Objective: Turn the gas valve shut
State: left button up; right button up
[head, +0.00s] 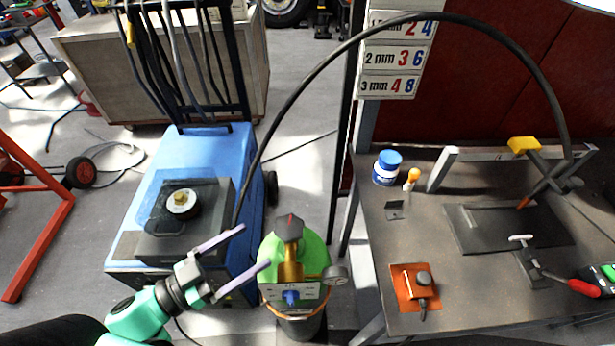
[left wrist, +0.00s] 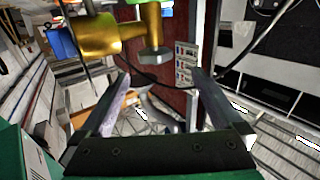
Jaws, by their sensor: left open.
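A green gas cylinder (head: 312,257) stands at the lower middle of the head view. On top is a brass valve (head: 290,268) with a dark grey knob (head: 289,228). In the left wrist view, brass fittings (left wrist: 95,36) show at the upper left, beyond the open fingers (left wrist: 161,80). My right gripper is out of view.
A blue welding machine (head: 205,150) stands left of the cylinder. A black hose (head: 300,84) arches over to the workbench (head: 375,225) on the right. The bench holds a blue-lidded jar (head: 387,168), an orange pad (head: 410,280) and clamps. Open floor shows behind the cylinder.

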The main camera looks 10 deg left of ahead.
aim_at(289, 229)
pick_arm(q)
jog(key=p+x, duration=0.1)
jog(key=x, duration=0.3)
jog(key=p+x, duration=0.1)
jog(key=x, duration=0.3)
jog(key=p+x, duration=0.1)
jog(key=x, duration=0.3)
jog(key=shift+w+d+r, duration=0.1)
jog(key=shift+d+r, duration=0.2)
jog(key=shift+d, duration=0.35)
jog(key=shift+c, duration=1.2)
jog(key=c, duration=1.1)
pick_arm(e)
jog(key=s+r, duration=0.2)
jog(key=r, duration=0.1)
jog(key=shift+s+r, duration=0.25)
